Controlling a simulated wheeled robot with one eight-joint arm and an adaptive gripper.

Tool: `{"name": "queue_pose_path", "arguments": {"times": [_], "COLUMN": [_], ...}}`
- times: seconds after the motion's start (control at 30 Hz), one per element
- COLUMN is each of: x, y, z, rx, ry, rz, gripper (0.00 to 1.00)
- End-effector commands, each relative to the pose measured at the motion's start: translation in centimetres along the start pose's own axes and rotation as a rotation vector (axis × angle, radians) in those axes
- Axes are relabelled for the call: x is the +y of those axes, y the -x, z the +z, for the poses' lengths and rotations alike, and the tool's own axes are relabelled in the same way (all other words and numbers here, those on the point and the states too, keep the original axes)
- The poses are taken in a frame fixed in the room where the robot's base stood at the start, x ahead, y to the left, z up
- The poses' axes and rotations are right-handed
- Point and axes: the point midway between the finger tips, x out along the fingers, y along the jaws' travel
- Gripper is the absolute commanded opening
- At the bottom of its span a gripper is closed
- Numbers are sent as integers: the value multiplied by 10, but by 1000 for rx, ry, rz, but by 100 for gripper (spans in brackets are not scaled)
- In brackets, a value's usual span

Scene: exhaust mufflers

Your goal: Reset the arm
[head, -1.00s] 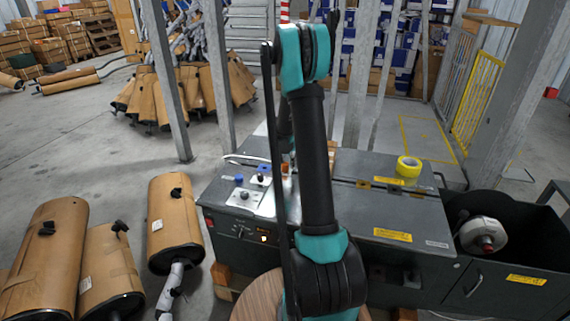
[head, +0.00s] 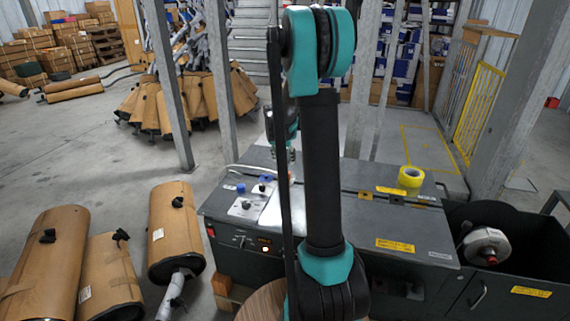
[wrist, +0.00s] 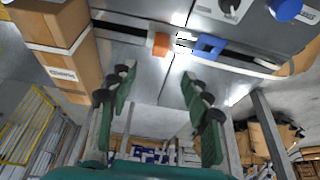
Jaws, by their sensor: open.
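My arm (head: 322,170) stands upright in the middle of the head view. Part of its wrist end shows behind it, above the grey machine (head: 350,210). A cardboard box (wrist: 62,50) is at the upper left of that view.
A yellow tape roll (head: 411,176) lies on the machine. A dark bin (head: 520,250) with a white reel (head: 487,245) is at the right. Grey posts (head: 220,80) rise behind. Open floor lies at the far left.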

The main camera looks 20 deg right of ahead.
Motion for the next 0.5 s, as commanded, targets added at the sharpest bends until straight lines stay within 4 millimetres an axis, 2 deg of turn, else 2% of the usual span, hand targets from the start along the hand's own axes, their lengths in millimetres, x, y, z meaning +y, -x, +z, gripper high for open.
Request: {"name": "queue_pose_path", "arguments": {"times": [0.13, 0.5], "x": [0, 0], "y": [6, 7], "z": [0, 0], "rx": [0, 0], "ry": [0, 0], "rz": [0, 0], "gripper": [49, 49]}}
